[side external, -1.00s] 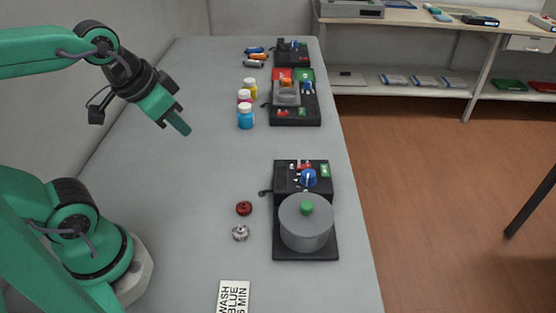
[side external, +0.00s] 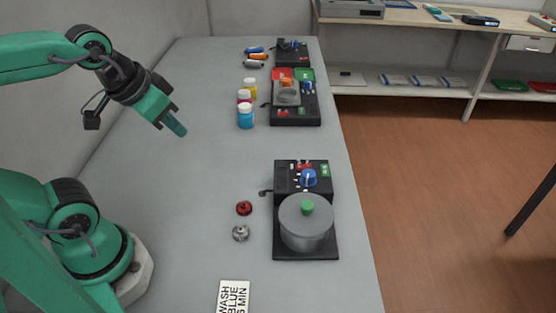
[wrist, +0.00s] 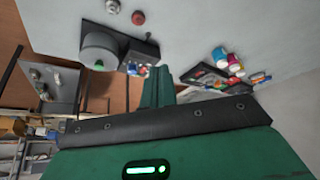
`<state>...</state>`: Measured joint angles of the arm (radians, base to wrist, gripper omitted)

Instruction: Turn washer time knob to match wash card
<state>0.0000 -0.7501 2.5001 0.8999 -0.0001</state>
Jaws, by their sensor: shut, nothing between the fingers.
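The washer (side external: 290,178) is a black unit at the table's right side, with a blue knob (side external: 309,178) on its panel and a grey drum with a green-knobbed lid (side external: 306,215) in front. A white wash card (side external: 233,297) reading "WASH BLUE" and a partly cut-off minutes line lies at the near edge of view; its number is hard to read. My gripper (side external: 176,129) is shut and empty, raised over the left of the table, well apart from the washer. In the wrist view the shut fingers (wrist: 157,88) point out, with the washer drum (wrist: 99,54) up left.
A red part (side external: 244,208) and a silver part (side external: 240,233) lie left of the washer. Blue, magenta and yellow bottles (side external: 246,117) stand farther back beside a second black unit (side external: 294,115). Several cartridges (side external: 255,57) lie at the far end. The table's middle left is clear.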

